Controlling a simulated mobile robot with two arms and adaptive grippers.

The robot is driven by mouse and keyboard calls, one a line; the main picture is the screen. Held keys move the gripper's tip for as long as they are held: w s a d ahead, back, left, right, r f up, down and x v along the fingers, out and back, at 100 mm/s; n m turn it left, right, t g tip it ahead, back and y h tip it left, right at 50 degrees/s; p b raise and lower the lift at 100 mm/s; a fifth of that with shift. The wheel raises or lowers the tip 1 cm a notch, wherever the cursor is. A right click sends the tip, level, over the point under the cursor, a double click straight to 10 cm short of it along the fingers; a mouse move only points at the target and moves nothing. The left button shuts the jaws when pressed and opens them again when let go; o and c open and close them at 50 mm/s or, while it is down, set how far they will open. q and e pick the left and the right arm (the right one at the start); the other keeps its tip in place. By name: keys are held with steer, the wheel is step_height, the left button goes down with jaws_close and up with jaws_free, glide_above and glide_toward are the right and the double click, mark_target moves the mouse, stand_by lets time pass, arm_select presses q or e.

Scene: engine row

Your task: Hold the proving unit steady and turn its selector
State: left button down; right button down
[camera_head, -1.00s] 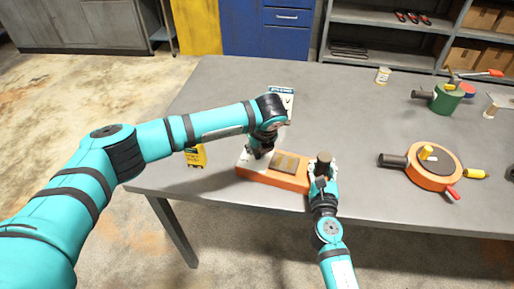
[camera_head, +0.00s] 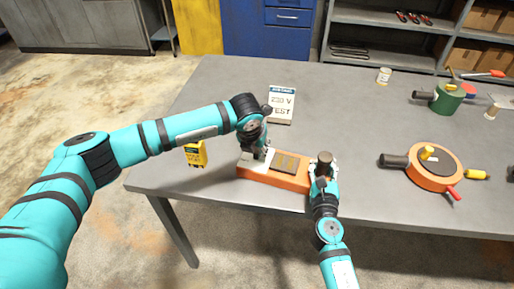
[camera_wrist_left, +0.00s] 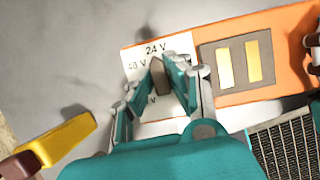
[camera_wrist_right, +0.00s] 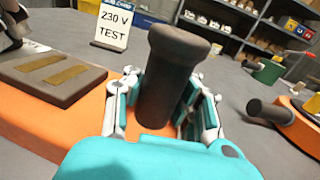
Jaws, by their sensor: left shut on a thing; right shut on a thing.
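The proving unit is a long orange box (camera_head: 272,180) on the grey table, with a dark plate bearing two brass strips (camera_wrist_left: 240,62). Its white dial (camera_wrist_left: 180,43) shows "24 V", "48 V" and a partly hidden label. My left gripper (camera_wrist_left: 160,88) is shut on the dark selector knob (camera_wrist_left: 158,72). The knob's narrow end points up near "24 V"; I cannot tell its exact setting. My right gripper (camera_wrist_right: 160,105) is shut on the upright dark round-topped handle (camera_wrist_right: 170,75) at the unit's right end.
A job card (camera_wrist_right: 115,22) reading "230 V TEST" stands behind the unit. A yellow device (camera_head: 195,154) stands left of it. At right are an orange round device (camera_head: 432,172) and a green one (camera_head: 447,98). The table behind the unit is mostly clear.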

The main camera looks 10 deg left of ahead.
arm_select(q)
steer(key=shift+m, duration=0.3)
steer(key=c, duration=1.3)
jaws_free()
steer(key=v, duration=1.2)
steer(key=shift+a, duration=0.15)
arm_select(e)
steer(key=c, duration=1.1)
jaws_free()
steer(key=shift+s, duration=0.15)
